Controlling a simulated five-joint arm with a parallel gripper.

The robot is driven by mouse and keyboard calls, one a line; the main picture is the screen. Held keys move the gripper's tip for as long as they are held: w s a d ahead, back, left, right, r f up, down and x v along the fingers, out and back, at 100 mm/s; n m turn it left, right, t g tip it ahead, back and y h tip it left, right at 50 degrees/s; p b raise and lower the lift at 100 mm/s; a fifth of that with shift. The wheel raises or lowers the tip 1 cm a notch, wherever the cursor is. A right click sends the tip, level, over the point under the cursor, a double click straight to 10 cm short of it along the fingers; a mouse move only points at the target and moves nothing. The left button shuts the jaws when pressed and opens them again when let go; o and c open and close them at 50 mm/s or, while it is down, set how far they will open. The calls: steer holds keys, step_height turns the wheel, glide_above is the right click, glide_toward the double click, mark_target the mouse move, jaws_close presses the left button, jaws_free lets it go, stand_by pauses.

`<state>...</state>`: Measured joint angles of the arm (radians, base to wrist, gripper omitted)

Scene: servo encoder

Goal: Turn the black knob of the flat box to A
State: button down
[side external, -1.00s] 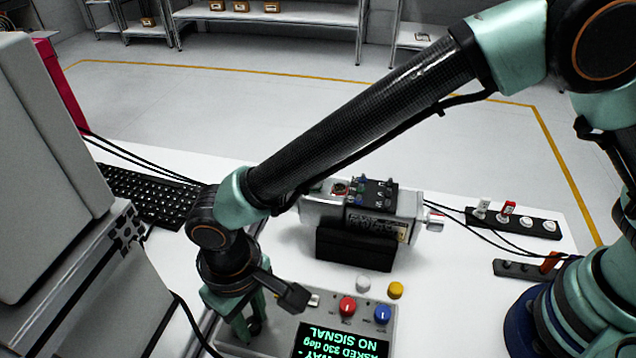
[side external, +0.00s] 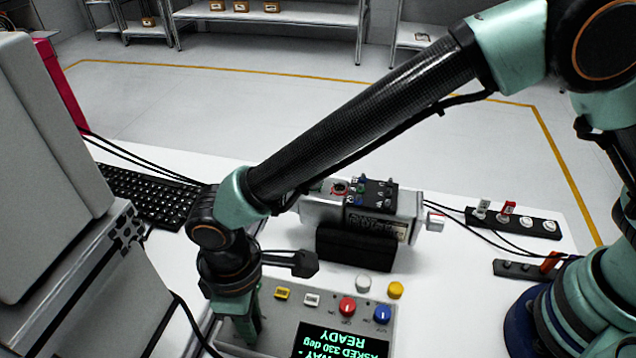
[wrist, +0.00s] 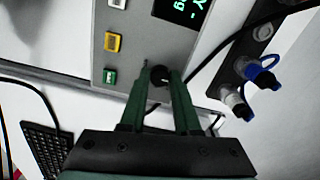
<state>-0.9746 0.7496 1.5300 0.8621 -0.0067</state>
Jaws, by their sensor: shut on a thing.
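The flat box (side external: 282,318) is a grey panel at the bottom of the side view and shows in the wrist view too (wrist: 98,50). Its dark screen (side external: 342,343) has green text including "ASKED 330 deg" and "READY". The black knob (wrist: 160,74) is on the box near its edge in the wrist view, between my fingertips. In the side view my gripper hides the knob. My gripper (wrist: 161,88) points down at the box and is shut on the knob; it also shows in the side view (side external: 246,334). I cannot make out an A mark or the knob's pointer.
The box carries yellow (side external: 283,293), white (side external: 312,299), red (side external: 347,307) and blue (side external: 382,314) controls beside my gripper. A servo unit on a black stand (side external: 355,248) is behind it. A grey cabinet (side external: 90,270) is close on the left. Cables cross the table.

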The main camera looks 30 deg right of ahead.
steer(key=shift+r, duration=0.1)
steer(key=c, duration=0.6)
jaws_free()
step_height(320, 180, up, 12)
steer(key=shift+r, duration=0.1)
